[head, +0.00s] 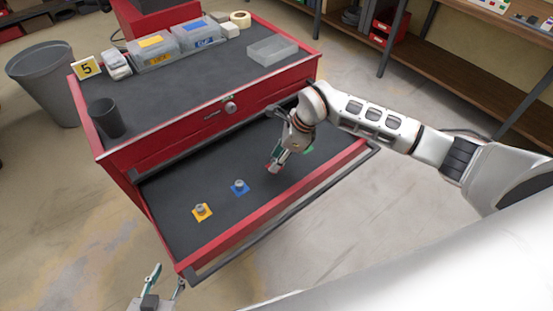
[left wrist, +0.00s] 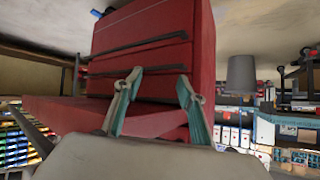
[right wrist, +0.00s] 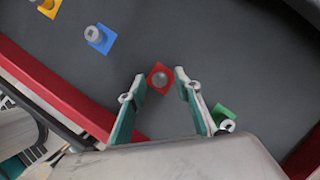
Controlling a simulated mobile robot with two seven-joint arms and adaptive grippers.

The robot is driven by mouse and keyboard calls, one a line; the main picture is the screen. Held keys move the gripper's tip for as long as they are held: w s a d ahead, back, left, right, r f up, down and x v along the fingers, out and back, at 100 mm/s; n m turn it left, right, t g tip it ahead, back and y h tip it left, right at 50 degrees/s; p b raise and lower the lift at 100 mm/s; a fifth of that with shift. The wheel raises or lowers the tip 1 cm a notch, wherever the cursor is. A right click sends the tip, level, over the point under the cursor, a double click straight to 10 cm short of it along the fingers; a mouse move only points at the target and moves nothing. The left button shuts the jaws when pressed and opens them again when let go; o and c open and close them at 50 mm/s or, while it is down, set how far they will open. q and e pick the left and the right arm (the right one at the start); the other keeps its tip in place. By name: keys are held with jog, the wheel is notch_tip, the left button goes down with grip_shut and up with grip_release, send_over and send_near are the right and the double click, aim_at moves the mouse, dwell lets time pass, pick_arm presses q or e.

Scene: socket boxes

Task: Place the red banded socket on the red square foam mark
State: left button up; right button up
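The red square foam mark (right wrist: 151,84) lies on the dark drawer liner in the right wrist view. A grey round socket (right wrist: 160,79) stands on it, seen from above; its band cannot be made out. My right gripper (right wrist: 160,82) is open, its fingertips on either side of the socket with a small gap at each side. In the head view my right gripper (head: 273,168) is low in the open drawer and mostly hides the red mark. My left gripper (head: 169,275) is open and empty, outside the drawer's front left corner; it also shows in the left wrist view (left wrist: 157,78).
The drawer's red front wall (head: 265,212) stands close to my right gripper. The cabinet top holds a black cup (head: 106,118) and bins.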

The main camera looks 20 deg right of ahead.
jog(key=v, duration=1.1)
jog(key=shift+r, duration=0.2)
jog(key=shift+s+d, duration=0.1)
